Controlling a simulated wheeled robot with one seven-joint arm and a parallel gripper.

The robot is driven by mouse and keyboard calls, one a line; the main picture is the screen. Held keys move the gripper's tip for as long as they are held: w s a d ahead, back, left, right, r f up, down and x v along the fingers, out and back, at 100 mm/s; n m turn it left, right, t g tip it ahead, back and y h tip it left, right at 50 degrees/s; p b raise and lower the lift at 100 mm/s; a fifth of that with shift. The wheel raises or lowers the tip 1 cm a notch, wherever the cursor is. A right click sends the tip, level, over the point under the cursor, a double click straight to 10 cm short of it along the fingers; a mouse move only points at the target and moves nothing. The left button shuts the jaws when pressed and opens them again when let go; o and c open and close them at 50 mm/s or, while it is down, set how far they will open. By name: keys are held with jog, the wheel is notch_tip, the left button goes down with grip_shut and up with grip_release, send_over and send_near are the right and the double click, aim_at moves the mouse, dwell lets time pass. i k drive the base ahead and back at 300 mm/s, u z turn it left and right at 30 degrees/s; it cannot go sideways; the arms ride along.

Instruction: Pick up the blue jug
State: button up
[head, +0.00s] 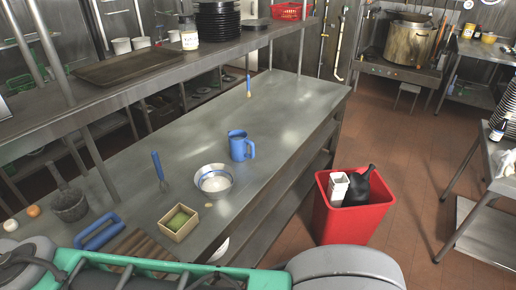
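The blue jug (238,147) stands upright on the steel worktable (270,110), near its right edge. Its handle faces right. A metal bowl (214,181) with pale contents stands just in front of it and to its left, a small gap away. My gripper cannot be made out in the head view. Green and grey parts of my own body cross the bottom of the picture, well short of the jug.
A wooden box (178,222), a blue-handled fork (160,170), a stone mortar (69,205) and a brush (248,88) are on the worktable. A shelf (60,112) runs above its left side. A red bin (345,222) stands right. The table behind the jug is mostly clear.

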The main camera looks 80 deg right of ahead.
aim_at(242, 148)
jog(key=z, duration=2.6)
